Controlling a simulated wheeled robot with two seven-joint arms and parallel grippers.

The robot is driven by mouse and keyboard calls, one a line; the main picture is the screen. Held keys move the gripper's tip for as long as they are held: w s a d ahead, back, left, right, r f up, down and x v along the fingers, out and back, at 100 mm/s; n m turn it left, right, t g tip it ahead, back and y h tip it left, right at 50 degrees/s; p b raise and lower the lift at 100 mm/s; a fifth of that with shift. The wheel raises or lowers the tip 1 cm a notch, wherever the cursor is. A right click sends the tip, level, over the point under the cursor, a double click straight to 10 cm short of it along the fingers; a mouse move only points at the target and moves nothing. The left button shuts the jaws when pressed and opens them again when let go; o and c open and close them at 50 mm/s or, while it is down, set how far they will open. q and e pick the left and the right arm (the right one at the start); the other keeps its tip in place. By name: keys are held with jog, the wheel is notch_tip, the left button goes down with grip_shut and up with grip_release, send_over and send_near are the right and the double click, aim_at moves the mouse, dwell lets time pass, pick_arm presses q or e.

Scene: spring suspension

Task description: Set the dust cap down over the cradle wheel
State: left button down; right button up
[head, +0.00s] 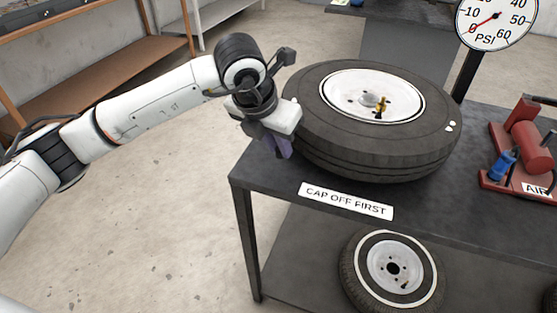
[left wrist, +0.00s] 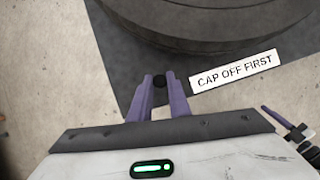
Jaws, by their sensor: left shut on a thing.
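The dust cap (left wrist: 159,81) is a small black round piece. It sits between the purple fingertips of my left gripper (left wrist: 159,84), which is shut on it. In the head view the left gripper (head: 281,147) is beside the near left side of the big tyre, above the bench edge, and the cap is hidden there. The wheel (head: 372,125) lies flat on the bench, with a black tyre, a white rim and a brass valve (head: 381,107) standing on the rim. A purple finger and dark parts at the right of the left wrist view look like my right gripper (left wrist: 278,118); its jaws are unclear.
The dark bench (head: 270,180) carries a "CAP OFF FIRST" label (head: 346,201). A red air pump (head: 525,145) stands at the right, and a PSI gauge (head: 497,20) rises behind it. A smaller wheel (head: 394,267) is on the lower shelf.

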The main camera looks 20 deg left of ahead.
aim_at(278, 150)
pick_arm(q)
notch_tip(278, 150, up, 5)
jog(key=shift+r, duration=0.1)
jog(key=shift+r+p, duration=0.55)
jog(key=shift+r, duration=0.6)
